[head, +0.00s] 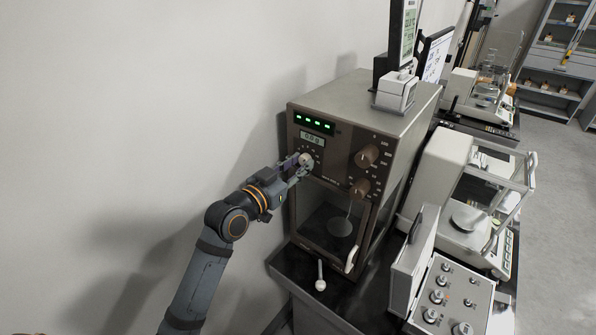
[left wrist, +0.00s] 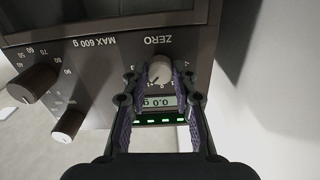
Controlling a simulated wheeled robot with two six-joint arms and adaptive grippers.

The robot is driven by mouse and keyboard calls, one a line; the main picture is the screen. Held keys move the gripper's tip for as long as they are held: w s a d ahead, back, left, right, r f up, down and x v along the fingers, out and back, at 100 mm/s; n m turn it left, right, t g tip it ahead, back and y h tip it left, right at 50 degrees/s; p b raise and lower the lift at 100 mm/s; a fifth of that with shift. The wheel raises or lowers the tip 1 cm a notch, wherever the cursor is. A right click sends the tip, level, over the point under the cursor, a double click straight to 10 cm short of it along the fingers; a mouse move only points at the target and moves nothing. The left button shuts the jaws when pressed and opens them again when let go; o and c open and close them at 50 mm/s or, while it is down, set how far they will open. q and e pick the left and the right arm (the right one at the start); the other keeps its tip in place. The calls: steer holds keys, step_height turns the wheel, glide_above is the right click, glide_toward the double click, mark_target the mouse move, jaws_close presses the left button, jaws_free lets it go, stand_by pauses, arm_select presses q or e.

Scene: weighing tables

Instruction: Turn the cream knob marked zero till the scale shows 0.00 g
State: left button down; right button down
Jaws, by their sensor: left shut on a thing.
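The brown scale (head: 333,127) stands on a dark table, with a green lit strip and a small display on its front. The cream zero knob (head: 306,160) is at the left of its front panel. In the left wrist view the knob (left wrist: 160,70) sits under the word ZERO, upside down there. My left gripper (head: 301,166) is at the knob with its fingers on either side, shut on it. The display (left wrist: 160,101) is partly covered by the fingers; it seems to read 0.0 with g, the last digit unclear. My right gripper is not in view.
A hanging pan (head: 341,227) is behind the scale's lower window. A small white-tipped lever (head: 320,284) stands in front. An open weight case (head: 454,296) and another balance (head: 447,165) are at the right.

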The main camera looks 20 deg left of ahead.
mark_target(308, 122)
arm_select(q)
steer(key=m+b, duration=0.2)
steer(key=shift+f+m, duration=0.2)
steer(key=shift+m, duration=0.1)
steer(key=shift+r+m+b, duration=0.1)
steer(key=shift+m+b, duration=0.3)
steer(key=c, duration=1.1)
jaws_free()
steer(key=shift+o, duration=0.2)
step_height(308, 122, up, 10)
steer(key=shift+r, duration=0.1)
